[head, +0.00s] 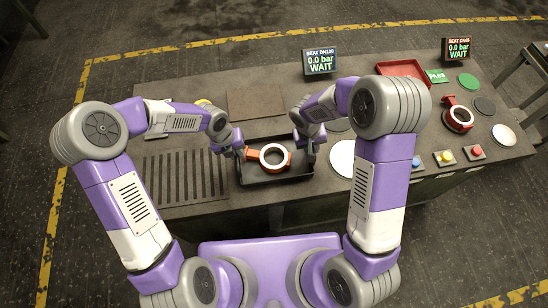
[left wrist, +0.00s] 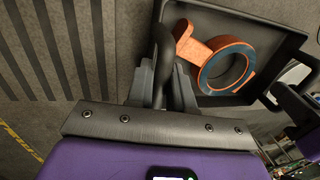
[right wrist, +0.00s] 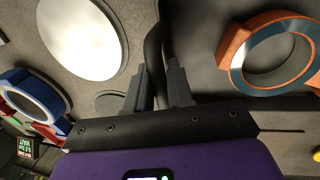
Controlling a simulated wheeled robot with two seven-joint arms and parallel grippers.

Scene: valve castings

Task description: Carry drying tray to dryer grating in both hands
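The drying tray (head: 275,179) is a dark, shallow tray at the front of the bench, with an orange casting (head: 270,158) with a pale ring face in it. My left gripper (head: 240,151) is at the tray's left end; in the left wrist view its fingers (left wrist: 162,88) close on both sides of a dark bar handle. My right gripper (head: 309,150) is at the right end; in the right wrist view its fingers (right wrist: 157,88) likewise hold the other handle. The dryer grating (head: 185,178) is a slatted dark panel just left of the tray, with nothing on it.
A flat brown plate (head: 255,104) lies behind the tray. A white disc (head: 341,158) lies just right of it. A blue casting (right wrist: 30,95) shows in the right wrist view. A red tray (head: 403,69), a red casting (head: 459,115) and buttons occupy the bench's right. Two displays read WAIT.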

